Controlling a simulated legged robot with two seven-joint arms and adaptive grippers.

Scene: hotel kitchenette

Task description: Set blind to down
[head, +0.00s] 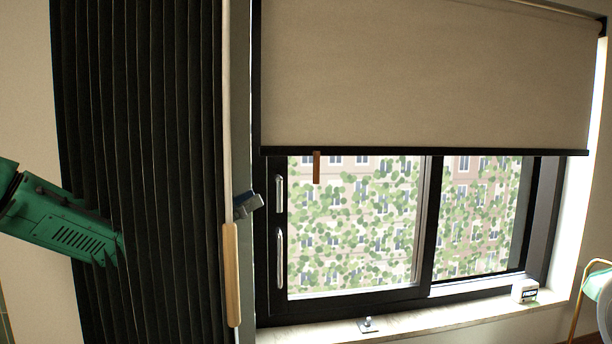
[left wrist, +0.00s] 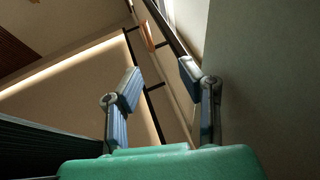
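The beige roller blind (head: 430,75) hangs partway down and covers the upper part of the window. Its black bottom bar (head: 480,153) carries a small brown pull tab (head: 316,167) near the left end. My left gripper (head: 250,205) reaches in from the left; the dark curtain hides its middle, and a grey-blue fingertip shows left of and below the tab, apart from it. In the left wrist view its two fingers (left wrist: 160,76) are spread with nothing between them. A brown piece, likely the tab (left wrist: 147,37), shows beyond them. I cannot make out my right gripper.
The dark pleated curtain (head: 140,150) hangs at the left, with a wooden wand (head: 231,275) at its edge. The sill (head: 430,318) bears a small white box (head: 525,291). A gold-framed chair (head: 577,300) stands at lower right. Space before the glass is clear.

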